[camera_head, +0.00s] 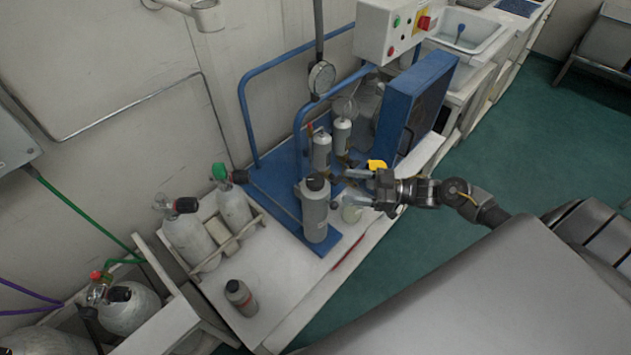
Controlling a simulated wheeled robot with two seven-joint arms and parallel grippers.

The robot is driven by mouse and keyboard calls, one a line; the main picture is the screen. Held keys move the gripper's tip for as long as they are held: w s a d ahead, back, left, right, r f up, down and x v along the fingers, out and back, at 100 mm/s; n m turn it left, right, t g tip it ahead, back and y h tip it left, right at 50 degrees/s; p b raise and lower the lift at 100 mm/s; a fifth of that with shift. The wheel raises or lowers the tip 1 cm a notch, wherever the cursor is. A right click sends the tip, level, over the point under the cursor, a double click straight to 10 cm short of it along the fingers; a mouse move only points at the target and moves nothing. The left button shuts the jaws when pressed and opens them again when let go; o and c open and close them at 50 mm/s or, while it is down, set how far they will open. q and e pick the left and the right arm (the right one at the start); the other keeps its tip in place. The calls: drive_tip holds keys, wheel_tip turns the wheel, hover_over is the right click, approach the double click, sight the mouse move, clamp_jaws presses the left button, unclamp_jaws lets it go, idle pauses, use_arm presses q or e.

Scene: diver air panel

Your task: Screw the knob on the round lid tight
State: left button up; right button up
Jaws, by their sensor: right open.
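A grey cylinder (315,215) stands upright on the blue panel base, with a dark round knob (316,182) on its top. I take this top for the round lid; the lid itself is too small to tell apart. My right gripper (348,187) comes in from the right and is open. Its fingers point left toward the cylinder's upper part. A gap seems to show between them and the knob, but I cannot tell the depth. My left gripper is not in view.
A pale jar (351,210) is just below the right gripper. Slimmer grey cylinders (321,150) and a blue box (420,95) stand behind. Racked white bottles (188,236) are at left.

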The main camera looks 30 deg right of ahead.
sight(321, 188)
drive_tip(key=p+x, duration=0.2)
drive_tip(key=x, duration=0.8)
drive_tip(key=shift+w+a, duration=0.15)
drive_tip(key=c, duration=1)
drive_tip(key=shift+r+m+t+h+p, duration=0.1)
drive_tip(key=shift+m+t+h+p, duration=0.25)
drive_tip(key=shift+p, duration=0.2)
drive_tip(key=m+t+h+p, duration=0.3)
drive_tip(key=h+p, duration=0.1)
drive_tip(key=shift+r+m+t+p, duration=0.1)
drive_tip(key=shift+m+t+p, duration=0.15)
drive_tip(key=shift+t+p, duration=0.1)
drive_tip(key=m+t+h+p, duration=0.1)
drive_tip(key=m+h, duration=0.1)
drive_tip(key=h, duration=0.1)
drive_tip(key=shift+t, duration=0.3)
drive_tip(key=shift+f+m+t+h+p, duration=0.15)
drive_tip(key=shift+m+t+h+p, duration=0.2)
drive_tip(key=shift+m+h, duration=0.6)
drive_tip(key=shift+f+m+t+h+p, duration=0.1)
drive_tip(key=shift+m+t+h+p, duration=0.3)
drive_tip(key=shift+h, duration=0.8)
drive_tip(key=shift+m, duration=0.25)
